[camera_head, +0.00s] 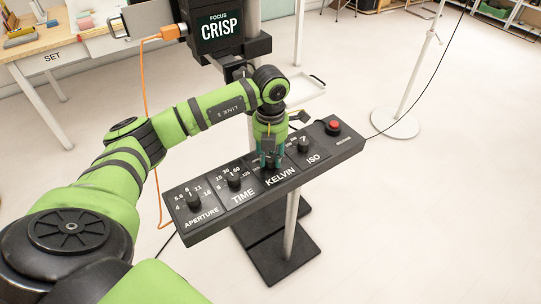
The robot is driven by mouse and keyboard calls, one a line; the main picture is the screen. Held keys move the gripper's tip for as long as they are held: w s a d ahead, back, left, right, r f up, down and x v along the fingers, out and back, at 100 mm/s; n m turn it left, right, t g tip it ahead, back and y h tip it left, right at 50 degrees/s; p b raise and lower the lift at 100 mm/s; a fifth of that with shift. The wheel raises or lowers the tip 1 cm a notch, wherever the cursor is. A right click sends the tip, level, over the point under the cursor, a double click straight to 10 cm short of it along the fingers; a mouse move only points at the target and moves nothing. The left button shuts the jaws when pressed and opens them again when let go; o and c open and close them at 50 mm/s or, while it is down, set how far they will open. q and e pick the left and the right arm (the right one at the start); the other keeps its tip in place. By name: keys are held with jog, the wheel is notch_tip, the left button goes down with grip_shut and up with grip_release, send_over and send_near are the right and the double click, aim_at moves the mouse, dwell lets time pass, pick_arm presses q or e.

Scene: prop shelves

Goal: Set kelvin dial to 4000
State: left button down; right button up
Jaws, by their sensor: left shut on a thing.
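The black control panel (190,238) stands on a pole in the middle, with dials labelled APERTURE, TIME, KELVIN and ISO. My left arm reaches in from the left, and its gripper (268,165) points down at the panel, shut on the KELVIN dial (269,167). The gripper hides most of that dial and its scale, so I cannot read its setting. My right gripper is not in view.
The aperture dial (193,201), time dial (233,181) and ISO dial (304,145) flank the gripper. A red button (333,125) sits at the panel's right end. A black camera box reading FOCUS CRISP (219,27) stands behind. A lamp stand base (395,123) is at right.

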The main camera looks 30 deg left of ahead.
aim_at(270, 158)
pick_arm(q)
jog(key=shift+n, duration=0.5)
jog(key=c, duration=0.9)
grip_release()
notch_tip(270, 158, up, 12)
